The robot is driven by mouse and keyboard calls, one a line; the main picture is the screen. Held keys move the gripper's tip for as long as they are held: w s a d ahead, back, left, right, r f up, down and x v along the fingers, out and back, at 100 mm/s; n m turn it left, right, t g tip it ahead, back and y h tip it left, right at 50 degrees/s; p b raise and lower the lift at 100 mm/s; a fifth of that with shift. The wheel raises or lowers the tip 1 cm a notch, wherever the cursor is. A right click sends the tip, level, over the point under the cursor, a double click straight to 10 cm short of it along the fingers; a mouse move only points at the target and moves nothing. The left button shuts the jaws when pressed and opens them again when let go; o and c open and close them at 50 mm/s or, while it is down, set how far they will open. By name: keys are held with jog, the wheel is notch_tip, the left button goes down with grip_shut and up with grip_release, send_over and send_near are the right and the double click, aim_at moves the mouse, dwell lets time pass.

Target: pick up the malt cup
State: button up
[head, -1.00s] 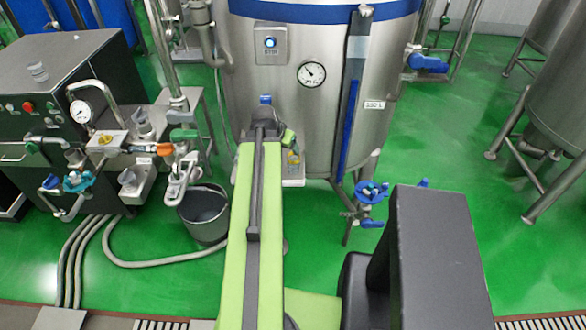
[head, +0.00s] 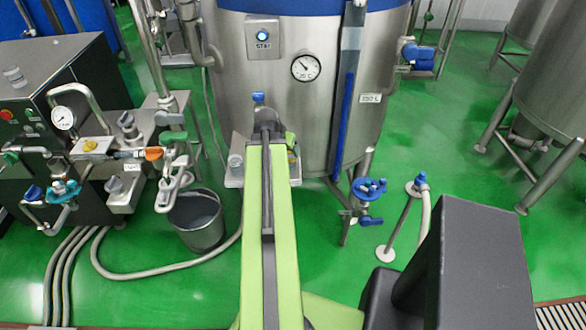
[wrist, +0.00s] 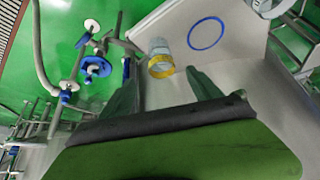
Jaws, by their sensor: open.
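A small clear cup with a yellow band (wrist: 161,60), seemingly the malt cup, stands on a pale metal shelf (wrist: 235,62) in the wrist view. My gripper (wrist: 161,74) is open, with one dark green finger on each side of the picture's middle. The cup shows between and just beyond the fingertips, with nothing gripped. A blue ring is marked on the shelf beside the cup. In the head view my arm covers most of the shelf (head: 232,182) and the fingertips. A bit of yellow (head: 292,157) shows just right of the arm.
A steel tank (head: 300,110) stands right behind the shelf. A bucket (head: 198,222) stands on the floor, and a blue-handled valve (head: 368,190) sticks out at right.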

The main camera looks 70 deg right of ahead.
aim_at(290, 161)
jog(key=b+x, duration=0.5)
jog(key=x, duration=0.1)
jog(key=shift+w+f, duration=0.2)
jog(key=shift+f, duration=0.25)
jog(key=shift+d+f, duration=0.2)
jog(key=shift+w+r, duration=0.1)
jog(key=b+x, duration=0.5)
jog(key=shift+s+a+f, duration=0.1)
jog(key=shift+s+f, duration=0.15)
jog(key=shift+f, duration=0.1)
jog(key=shift+w+r, duration=0.1)
jog(key=shift+r, duration=0.1)
jog(key=c, duration=1.6)
